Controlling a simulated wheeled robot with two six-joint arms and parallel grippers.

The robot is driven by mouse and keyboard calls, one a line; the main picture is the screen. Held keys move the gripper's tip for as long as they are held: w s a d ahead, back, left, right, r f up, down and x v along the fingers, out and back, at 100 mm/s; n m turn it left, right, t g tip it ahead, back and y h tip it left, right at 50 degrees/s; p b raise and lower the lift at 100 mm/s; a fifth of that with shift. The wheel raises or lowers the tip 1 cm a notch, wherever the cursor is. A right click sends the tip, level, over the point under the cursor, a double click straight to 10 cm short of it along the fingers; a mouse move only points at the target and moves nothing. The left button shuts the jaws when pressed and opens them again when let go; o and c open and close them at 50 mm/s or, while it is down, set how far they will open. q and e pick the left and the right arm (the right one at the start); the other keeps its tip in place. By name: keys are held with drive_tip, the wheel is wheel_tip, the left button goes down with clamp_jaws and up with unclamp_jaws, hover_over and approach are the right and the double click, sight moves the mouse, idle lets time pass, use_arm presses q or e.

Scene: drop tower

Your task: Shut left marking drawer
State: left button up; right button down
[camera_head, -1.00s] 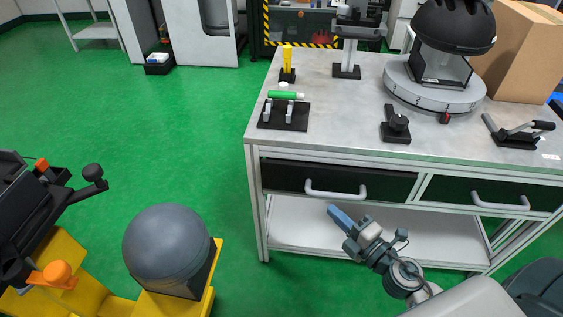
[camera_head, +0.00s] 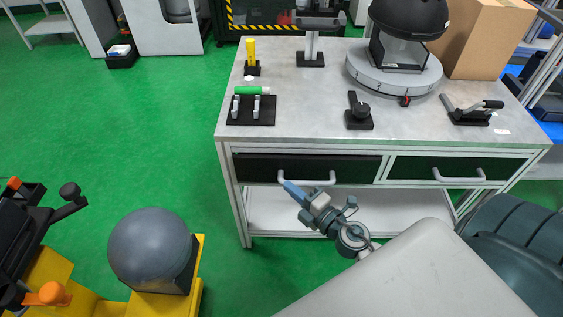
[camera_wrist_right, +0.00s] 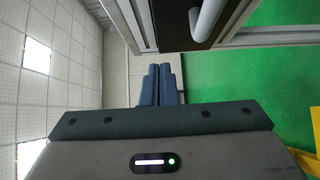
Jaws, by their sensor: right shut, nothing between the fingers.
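The left drawer (camera_head: 260,168) is in the front of the workbench, with a dark front and a pale bar handle (camera_head: 318,182). I cannot tell exactly how far its front stands out from the frame. My right gripper (camera_head: 289,187) is shut and empty, its blue fingers pointing at the left end of this handle. Whether they touch it is unclear in the head view. In the right wrist view the closed fingers (camera_wrist_right: 159,80) lie below a dark drawer front (camera_wrist_right: 172,25) and its handle (camera_wrist_right: 207,18), apart from them in the picture. My left gripper is not in view.
The right drawer (camera_head: 415,168) sits beside it. The metal worktop (camera_head: 310,110) holds a green cylinder (camera_head: 252,90), a black dome device (camera_head: 408,18) and a lever clamp (camera_head: 470,112). A yellow frame with a grey ball (camera_head: 150,248) stands at lower left. Green floor is clear left of the bench.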

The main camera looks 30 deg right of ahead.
drive_tip(key=p+x, duration=0.1)
drive_tip(key=x, duration=0.3)
drive_tip(key=shift+w+r+p, duration=0.2)
drive_tip(key=shift+w+p, duration=0.15)
drive_tip(key=w, duration=0.1)
drive_tip(key=d, duration=0.1)
drive_tip(key=w, duration=0.1)
drive_tip(key=shift+w+d+f+b, duration=0.25)
drive_tip(key=shift+w+d+b, duration=0.05)
drive_tip(key=shift+d, duration=0.1)
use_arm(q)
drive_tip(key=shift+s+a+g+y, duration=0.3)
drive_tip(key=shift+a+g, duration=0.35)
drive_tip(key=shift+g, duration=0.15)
use_arm(e)
drive_tip(key=shift+w+d, duration=0.1)
drive_tip(key=shift+w, duration=0.15)
